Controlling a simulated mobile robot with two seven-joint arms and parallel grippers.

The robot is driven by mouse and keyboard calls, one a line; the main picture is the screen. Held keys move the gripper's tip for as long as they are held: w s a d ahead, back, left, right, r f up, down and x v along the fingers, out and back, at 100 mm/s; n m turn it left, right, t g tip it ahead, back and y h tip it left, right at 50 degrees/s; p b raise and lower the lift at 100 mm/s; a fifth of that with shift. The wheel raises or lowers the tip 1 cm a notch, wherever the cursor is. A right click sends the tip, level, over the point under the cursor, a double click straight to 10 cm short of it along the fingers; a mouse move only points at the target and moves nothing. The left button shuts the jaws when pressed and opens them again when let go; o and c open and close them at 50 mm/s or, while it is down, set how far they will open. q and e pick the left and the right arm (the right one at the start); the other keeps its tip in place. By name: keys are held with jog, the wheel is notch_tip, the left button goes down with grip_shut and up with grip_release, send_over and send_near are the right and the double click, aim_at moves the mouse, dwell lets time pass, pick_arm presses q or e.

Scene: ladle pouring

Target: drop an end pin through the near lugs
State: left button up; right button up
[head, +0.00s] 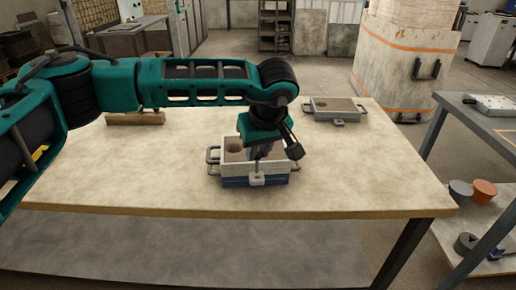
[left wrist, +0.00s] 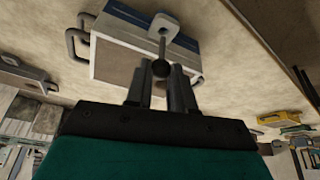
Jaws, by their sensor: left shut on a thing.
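A moulding box (head: 235,170) stands on the table, a grey upper frame on a blue lower one, with sand and a round hole on top. Its near lug (head: 258,180) juts out at the front; the lug also shows in the left wrist view (left wrist: 170,26). My left gripper (head: 260,155) points down above the box's near side, shut on a dark pin. The pin (left wrist: 161,67) shows a round knob between the fingers, and its thin shaft reaches the lug's hole in that view. I cannot tell how deep the tip sits. My right gripper is out of view.
A second grey box frame (head: 333,104) lies at the table's back right, and a wooden bar (head: 135,118) at the back left. The table (head: 370,185) is clear to the right of the box. A metal bench (head: 478,112) stands at the right.

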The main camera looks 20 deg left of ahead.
aim_at(259, 159)
pick_arm(q)
jog(key=shift+f+b, duration=1.25)
jog(key=shift+f, duration=0.5)
jog(key=o, duration=1.3)
jog(key=shift+r, duration=0.15)
jog(key=shift+d+r+p, duration=0.1)
jog(key=shift+r+p, duration=1.95)
jog(key=shift+r, duration=0.95)
